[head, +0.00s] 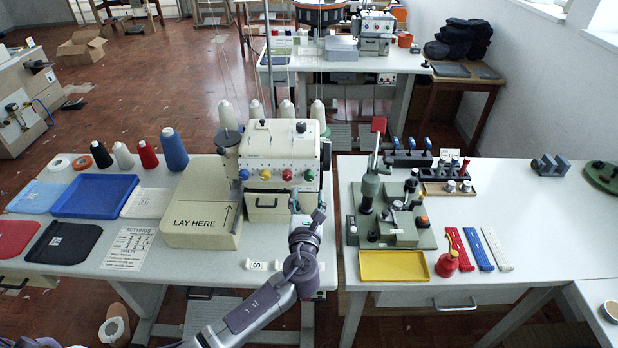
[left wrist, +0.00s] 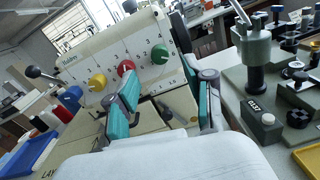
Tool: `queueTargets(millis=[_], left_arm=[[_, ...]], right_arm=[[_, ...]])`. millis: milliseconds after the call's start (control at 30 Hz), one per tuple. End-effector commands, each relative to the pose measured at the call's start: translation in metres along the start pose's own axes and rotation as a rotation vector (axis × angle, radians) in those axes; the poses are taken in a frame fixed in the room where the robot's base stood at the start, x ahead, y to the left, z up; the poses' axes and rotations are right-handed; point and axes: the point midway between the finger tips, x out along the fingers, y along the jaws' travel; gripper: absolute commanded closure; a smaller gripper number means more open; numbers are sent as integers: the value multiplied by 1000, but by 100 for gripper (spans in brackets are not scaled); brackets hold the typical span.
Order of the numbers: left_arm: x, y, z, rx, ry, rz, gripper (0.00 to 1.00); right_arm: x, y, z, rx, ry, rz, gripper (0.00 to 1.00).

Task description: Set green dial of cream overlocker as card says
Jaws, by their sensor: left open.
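The cream overlocker (head: 280,146) stands on the left table with a row of blue, yellow, red and green dials on its front. The green dial (head: 309,175) is the rightmost; it also shows in the left wrist view (left wrist: 160,54), with numbers beside it. My left gripper (head: 308,206) is open and empty, just in front of and below the green dial. In the left wrist view its teal-padded fingers (left wrist: 158,78) are apart, with the green dial beyond their tips, not between them. The settings card (head: 129,248) lies flat at the front left; its small lines are unreadable. My right gripper is out of view.
The overlocker's bed, marked LAY HERE (head: 199,222), extends left. A blue tray (head: 95,196) and thread cones (head: 172,149) lie further left. The right table holds a green-grey press (head: 390,212), a yellow tray (head: 394,265) and a red oil can (head: 446,263).

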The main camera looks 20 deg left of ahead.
Motion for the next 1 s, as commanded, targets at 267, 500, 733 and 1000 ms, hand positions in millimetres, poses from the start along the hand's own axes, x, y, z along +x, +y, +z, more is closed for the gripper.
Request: queueTargets(millis=[267, 500, 733, 1000], left_arm=[[51, 1, 1, 0, 0, 2, 47], [66, 0, 0, -2, 1, 1, 47], [67, 0, 0, -3, 1, 1, 47], [67, 0, 0, -3, 1, 1, 87]], right_arm=[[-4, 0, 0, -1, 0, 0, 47], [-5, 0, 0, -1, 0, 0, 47], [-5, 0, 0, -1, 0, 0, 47], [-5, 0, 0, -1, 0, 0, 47]])
